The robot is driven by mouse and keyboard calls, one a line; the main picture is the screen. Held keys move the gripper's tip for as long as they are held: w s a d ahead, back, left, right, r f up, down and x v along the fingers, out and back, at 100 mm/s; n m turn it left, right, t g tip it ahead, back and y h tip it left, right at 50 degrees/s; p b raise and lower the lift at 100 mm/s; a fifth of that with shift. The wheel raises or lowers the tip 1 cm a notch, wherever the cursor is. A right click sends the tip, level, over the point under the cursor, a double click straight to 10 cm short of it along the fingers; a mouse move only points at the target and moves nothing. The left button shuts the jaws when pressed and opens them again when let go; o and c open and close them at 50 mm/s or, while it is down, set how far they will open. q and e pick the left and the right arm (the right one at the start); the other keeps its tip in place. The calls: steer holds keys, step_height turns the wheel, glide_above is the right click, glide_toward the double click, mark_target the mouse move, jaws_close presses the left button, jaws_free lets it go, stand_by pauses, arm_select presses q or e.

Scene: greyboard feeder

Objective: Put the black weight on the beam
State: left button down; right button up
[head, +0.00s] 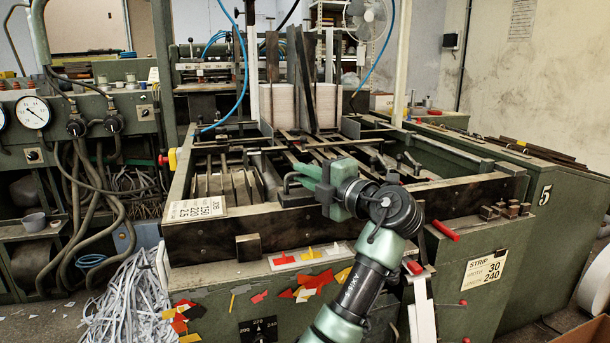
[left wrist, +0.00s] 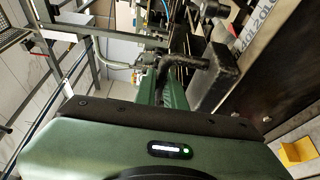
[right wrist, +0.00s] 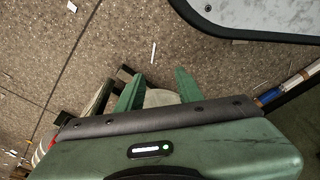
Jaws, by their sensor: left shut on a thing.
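The black weight (left wrist: 215,80) is a dark block with a bent rod handle in the left wrist view. My left gripper (left wrist: 162,88) is shut on this handle. In the head view my left gripper (head: 308,172) is over the front of the machine, and the dark bent handle (head: 288,182) shows beside its fingers. The dark beam (head: 400,202) runs along the machine's front edge, close to the weight; I cannot tell whether they touch. My right gripper (right wrist: 158,90) is open and empty above the floor, and is not seen in the head view.
A label plate (head: 197,208) sits on the beam's left end. A red handle (head: 445,230) sticks out at the right front. Coloured scraps (head: 315,280) lie on the front ledge. Shredded strips (head: 125,300) lie at lower left. A pale round object (right wrist: 160,97) is beyond my right fingers.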

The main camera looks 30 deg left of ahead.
arm_select(q)
steer(key=shift+r, duration=0.15)
arm_select(e)
steer(key=shift+s, duration=0.1)
arm_select(q)
steer(key=c, duration=1.8)
jaws_free()
steer(key=shift+c, duration=0.2)
steer(key=o, duration=0.4)
steer(key=shift+c, duration=0.2)
steer(key=shift+s+d, duration=0.1)
arm_select(e)
steer(key=shift+r, duration=0.2)
